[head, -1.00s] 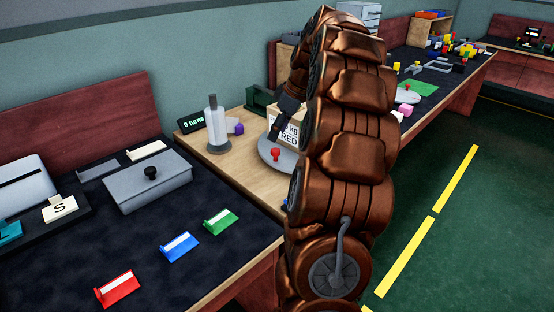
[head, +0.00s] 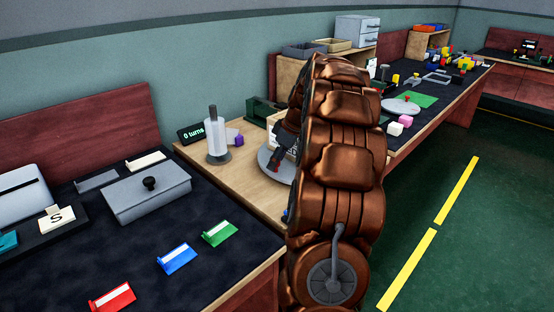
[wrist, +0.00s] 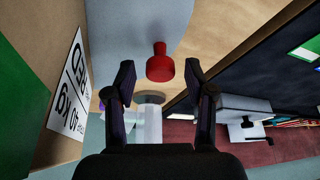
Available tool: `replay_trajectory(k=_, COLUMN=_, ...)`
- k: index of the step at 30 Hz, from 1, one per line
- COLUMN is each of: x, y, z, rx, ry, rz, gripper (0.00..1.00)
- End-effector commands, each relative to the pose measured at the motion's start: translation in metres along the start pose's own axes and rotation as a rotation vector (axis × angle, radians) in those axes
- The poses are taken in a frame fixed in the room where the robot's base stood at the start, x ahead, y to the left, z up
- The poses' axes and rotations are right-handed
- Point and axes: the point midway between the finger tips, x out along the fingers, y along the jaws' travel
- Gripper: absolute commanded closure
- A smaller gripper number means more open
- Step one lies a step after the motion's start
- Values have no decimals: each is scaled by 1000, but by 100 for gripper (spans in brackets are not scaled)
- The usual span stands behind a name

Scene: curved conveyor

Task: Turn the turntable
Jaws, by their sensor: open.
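The turntable (head: 268,171) is a grey disc on the light wooden bench top in the head view, partly hidden behind my arm. In the wrist view the disc (wrist: 125,25) fills the top middle. Its red knob (wrist: 160,66) stands near the rim, just ahead of and between my open fingers. My gripper (wrist: 160,75) is open and empty, with a finger on each side of the knob and no visible contact. In the head view my gripper (head: 275,157) is dark and low over the disc; the knob is hard to make out there. A display (head: 192,132) reads "0 turns".
A labelled box (wrist: 65,90) is close on the wrist view's left. A grey lidded box (head: 147,187) and coloured tabs lie on the near dark mat.

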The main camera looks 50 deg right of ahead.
Motion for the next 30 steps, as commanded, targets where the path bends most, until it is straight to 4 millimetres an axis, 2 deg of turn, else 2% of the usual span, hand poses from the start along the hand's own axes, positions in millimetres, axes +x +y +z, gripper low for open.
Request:
replay_trajectory(k=6, x=0, y=0, z=0, rx=0, ry=0, rz=0, gripper=47)
replay_trajectory(k=21, x=0, y=0, z=0, rx=0, ry=0, rz=0, gripper=99)
replay_trajectory(k=30, x=0, y=0, z=0, rx=0, ry=-1, rz=0, gripper=100)
